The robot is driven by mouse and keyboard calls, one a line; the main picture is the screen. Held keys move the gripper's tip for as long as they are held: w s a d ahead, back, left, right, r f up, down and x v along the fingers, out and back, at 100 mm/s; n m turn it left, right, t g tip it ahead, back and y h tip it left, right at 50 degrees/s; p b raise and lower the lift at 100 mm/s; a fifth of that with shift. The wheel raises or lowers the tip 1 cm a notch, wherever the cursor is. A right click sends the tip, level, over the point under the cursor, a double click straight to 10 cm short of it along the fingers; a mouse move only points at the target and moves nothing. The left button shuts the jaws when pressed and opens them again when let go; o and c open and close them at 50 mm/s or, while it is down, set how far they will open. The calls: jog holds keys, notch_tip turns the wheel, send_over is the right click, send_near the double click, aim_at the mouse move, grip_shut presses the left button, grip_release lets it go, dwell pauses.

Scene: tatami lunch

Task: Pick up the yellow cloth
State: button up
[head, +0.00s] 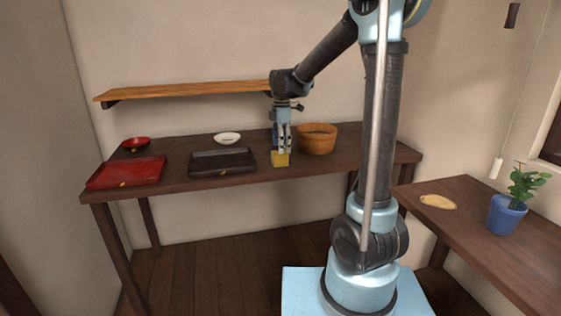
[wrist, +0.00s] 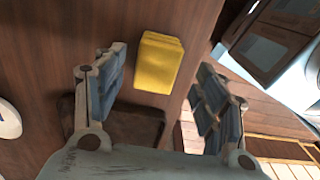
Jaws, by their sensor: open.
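The yellow cloth (head: 281,160) is a small folded block near the front edge of the dark wooden table. In the wrist view the yellow cloth (wrist: 158,62) lies ahead of my fingers, between their lines. My gripper (head: 282,148) points down over the cloth in the head view and partly covers it. In the wrist view my gripper (wrist: 157,88) is open, with nothing visible between its fingers. Whether the fingers touch the cloth is not clear.
A black tray (head: 222,170) stands left of the cloth, with a white bowl (head: 227,138) behind it. A red tray (head: 126,182) and red bowl (head: 135,144) are farther left. A wooden tub (head: 317,147) stands close on the right. A shelf (head: 190,90) hangs above.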

aim_at(280, 158)
jog(key=shift+w+f, duration=0.15)
jog(key=shift+f, duration=1.1)
jog(key=shift+w+f, duration=0.1)
jog(key=shift+f, duration=1.15)
jog(key=c, duration=1.1)
